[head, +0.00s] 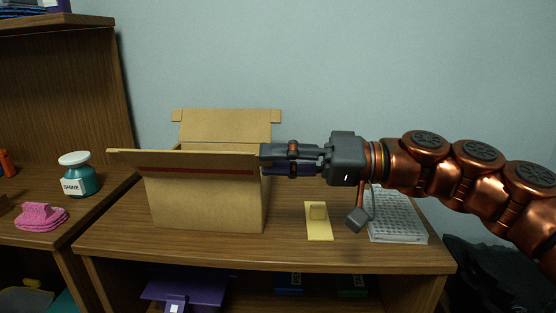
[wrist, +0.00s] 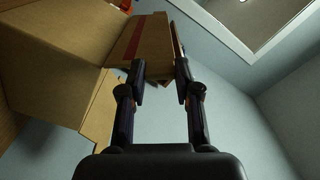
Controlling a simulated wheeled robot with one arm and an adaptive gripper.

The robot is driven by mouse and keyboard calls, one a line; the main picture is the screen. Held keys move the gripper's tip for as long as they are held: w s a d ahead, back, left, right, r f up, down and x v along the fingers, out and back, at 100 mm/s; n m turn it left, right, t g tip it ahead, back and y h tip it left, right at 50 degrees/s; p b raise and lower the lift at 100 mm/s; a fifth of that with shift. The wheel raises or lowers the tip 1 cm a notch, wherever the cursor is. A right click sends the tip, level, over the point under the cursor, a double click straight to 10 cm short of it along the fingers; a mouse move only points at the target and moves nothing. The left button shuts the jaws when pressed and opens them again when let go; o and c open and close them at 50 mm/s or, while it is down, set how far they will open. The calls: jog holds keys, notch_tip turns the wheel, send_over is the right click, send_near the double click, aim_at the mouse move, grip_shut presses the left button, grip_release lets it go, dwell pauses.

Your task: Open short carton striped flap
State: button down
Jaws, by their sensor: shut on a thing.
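The short cardboard carton (head: 207,203) stands on the wooden desk, with its back flap (head: 228,124) standing up behind it. Its front flap, the striped flap (head: 190,161), carries a dark red stripe and sticks out toward the camera at the top of the front wall. My gripper (head: 266,156) comes in from the right and is shut on the right end of the striped flap. In the wrist view the striped flap (wrist: 137,45) lies between the two fingers (wrist: 160,75). The carton's inside is mostly hidden behind the flap.
A teal jar (head: 77,176) and a pink item (head: 40,217) stand on the left unit. The desk's front edge is clear.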

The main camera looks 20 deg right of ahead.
jog(key=c, duration=0.8)
grip_release()
jog(key=v, duration=0.7)
jog(key=shift+d, duration=0.3)
